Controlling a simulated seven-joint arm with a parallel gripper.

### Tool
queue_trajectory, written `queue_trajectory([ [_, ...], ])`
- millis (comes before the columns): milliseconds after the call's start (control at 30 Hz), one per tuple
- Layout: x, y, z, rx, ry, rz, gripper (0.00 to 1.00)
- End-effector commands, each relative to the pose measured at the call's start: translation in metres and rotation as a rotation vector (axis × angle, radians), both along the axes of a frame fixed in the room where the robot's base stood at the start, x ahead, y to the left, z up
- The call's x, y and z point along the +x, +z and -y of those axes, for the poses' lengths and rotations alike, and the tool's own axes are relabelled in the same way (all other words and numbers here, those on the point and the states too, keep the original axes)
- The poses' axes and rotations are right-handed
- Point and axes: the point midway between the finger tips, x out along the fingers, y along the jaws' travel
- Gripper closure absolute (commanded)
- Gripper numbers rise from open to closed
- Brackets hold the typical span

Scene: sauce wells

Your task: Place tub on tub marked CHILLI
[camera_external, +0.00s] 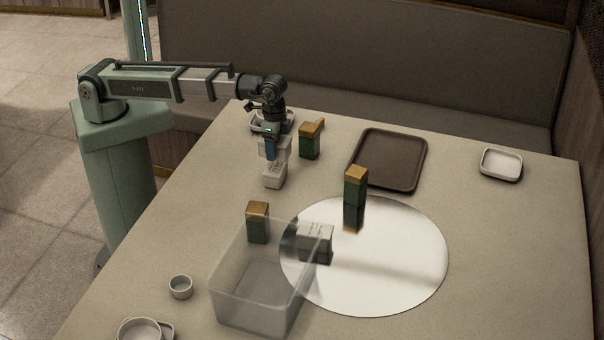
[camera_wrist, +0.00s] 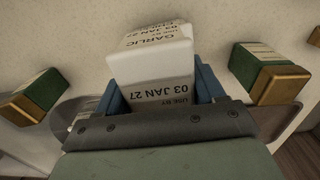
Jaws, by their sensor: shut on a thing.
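My gripper (camera_external: 270,153) is at the back left of the table, pointing down. Its blue fingers are shut on a white tub (camera_external: 273,177). In the wrist view this tub (camera_wrist: 150,48) sits between the fingers (camera_wrist: 160,92) and its label reads GARLIC, USE BY 03 JAN 27. I cannot tell whether it touches the table. Another white tub (camera_external: 315,240) with small dark lettering stands on the round mirror (camera_external: 400,270), close to the clear bin; its label is too small to read.
Green boxes with wooden tops stand behind the gripper (camera_external: 310,143), on the mirror (camera_external: 355,185) and behind the clear bin (camera_external: 225,285). A brown tray (camera_external: 388,160) and white dish (camera_external: 501,164) lie at the back. A small cup (camera_external: 180,287) is front left.

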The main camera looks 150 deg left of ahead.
Motion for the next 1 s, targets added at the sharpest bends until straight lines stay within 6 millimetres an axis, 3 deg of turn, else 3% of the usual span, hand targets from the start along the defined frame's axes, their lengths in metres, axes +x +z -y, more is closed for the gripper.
queue_trajectory([
  [400,0.0,-0.037,0.0,-0.001,0.0,-0.001,0.74],
  [800,0.0,-0.04,0.0,0.0,0.0,0.0,0.74],
  [833,0.0,-0.04,0.0,0.0,0.0,0.0,0.3],
  [1000,0.0,-0.04,0.0,0.0,0.0,0.0,0.14],
])
